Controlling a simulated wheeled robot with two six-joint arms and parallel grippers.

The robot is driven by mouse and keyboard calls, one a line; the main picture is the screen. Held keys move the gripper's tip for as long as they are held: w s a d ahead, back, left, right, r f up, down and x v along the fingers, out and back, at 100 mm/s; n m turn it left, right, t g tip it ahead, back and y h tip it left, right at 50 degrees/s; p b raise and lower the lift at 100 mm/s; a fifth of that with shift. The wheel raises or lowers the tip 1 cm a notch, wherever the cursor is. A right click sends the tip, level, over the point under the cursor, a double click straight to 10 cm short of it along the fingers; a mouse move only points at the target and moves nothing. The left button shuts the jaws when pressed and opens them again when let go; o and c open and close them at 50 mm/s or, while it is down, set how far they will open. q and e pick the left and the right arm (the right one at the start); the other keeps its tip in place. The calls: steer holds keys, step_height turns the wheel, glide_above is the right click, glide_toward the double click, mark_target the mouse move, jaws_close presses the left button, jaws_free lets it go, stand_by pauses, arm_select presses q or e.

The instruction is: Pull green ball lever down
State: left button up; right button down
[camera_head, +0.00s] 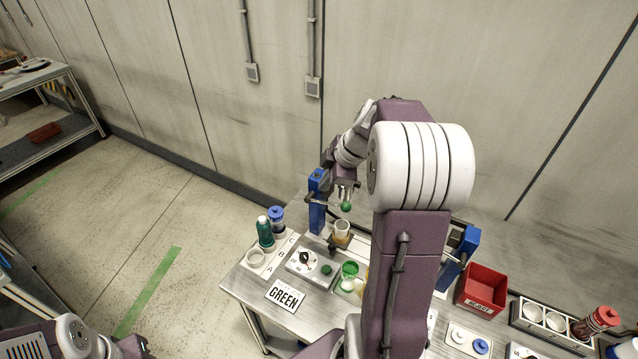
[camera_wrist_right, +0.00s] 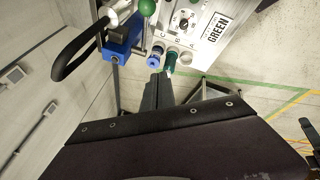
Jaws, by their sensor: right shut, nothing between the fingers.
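A small cup (camera_head: 341,229) stands below the ball. My right gripper (camera_head: 327,160) is at the post's top in the head view, partly hidden by its own wrist. In the wrist view its dark fingers (camera_wrist_right: 159,82) are together and empty, apart from the ball. Of my left arm only a part shows at lower left.
Blue-capped (camera_head: 277,217) and green (camera_head: 265,232) bottles stand at the bench's left edge, near a dial panel (camera_head: 302,262) and a GREEN sign (camera_head: 285,295). My right arm hides the bench middle.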

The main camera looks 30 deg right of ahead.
steer(key=s+d+r+m+p, duration=0.1)
steer(key=s+d+r, duration=0.1)
steer(key=s+d, duration=0.2)
arm_select(q)
step_height(320, 180, up, 6)
steer(key=s+p, duration=0.1)
steer(key=p, duration=0.3)
steer(key=shift+s+d, duration=0.3)
arm_select(e)
steer(key=w+d+f, duration=0.1)
steer(key=w+f, duration=0.2)
steer(key=f, duration=0.8)
steer(key=shift+w+d+f, duration=0.2)
steer(key=shift+w+f, duration=0.15)
arm_select(q)
steer(key=shift+w+f, duration=0.1)
arm_select(e)
steer(key=shift+w, duration=0.1)
